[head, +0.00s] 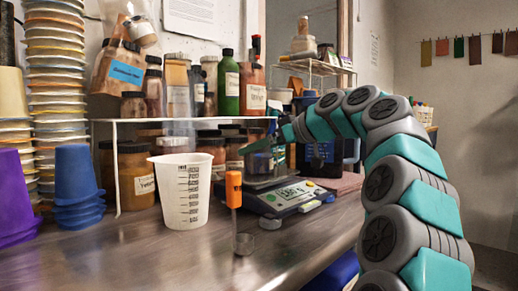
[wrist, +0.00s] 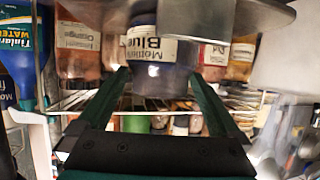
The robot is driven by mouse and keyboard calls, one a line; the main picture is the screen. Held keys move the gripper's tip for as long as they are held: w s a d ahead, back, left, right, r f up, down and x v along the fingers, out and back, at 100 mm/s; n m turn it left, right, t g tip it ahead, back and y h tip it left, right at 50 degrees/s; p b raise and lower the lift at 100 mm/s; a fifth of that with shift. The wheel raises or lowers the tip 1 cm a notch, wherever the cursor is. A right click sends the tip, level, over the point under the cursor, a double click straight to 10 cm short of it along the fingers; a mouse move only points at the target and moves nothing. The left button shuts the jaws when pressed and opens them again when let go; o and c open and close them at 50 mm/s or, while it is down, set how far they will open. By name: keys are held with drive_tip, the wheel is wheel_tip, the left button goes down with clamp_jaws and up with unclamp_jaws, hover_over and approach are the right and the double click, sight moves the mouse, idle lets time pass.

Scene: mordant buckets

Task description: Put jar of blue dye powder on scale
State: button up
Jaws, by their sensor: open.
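The jar of blue dye powder (wrist: 160,50), with a white label reading "Blue", sits between and just beyond my fingertips in the wrist view, which looks upside down. My gripper (wrist: 158,76) is open, with one green finger on each side of the jar. The round grey pan edge (wrist: 235,12) of the scale (head: 285,197) shows at the jar's base, and the jar appears to stand on it. In the head view, my gripper (head: 259,149) is low over the scale's pan and largely hides the jar.
A white measuring cup (head: 182,190) and an orange-handled tool (head: 234,190) stand left of the scale. A wire shelf (head: 118,165) with several jars is behind. Blue cups (head: 77,185) stand at the left. The steel counter's front is clear.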

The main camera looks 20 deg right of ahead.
drive_tip(key=shift+r, duration=0.1)
drive_tip(key=v, duration=1.2)
drive_tip(key=shift+p, duration=0.35)
idle(1.6)
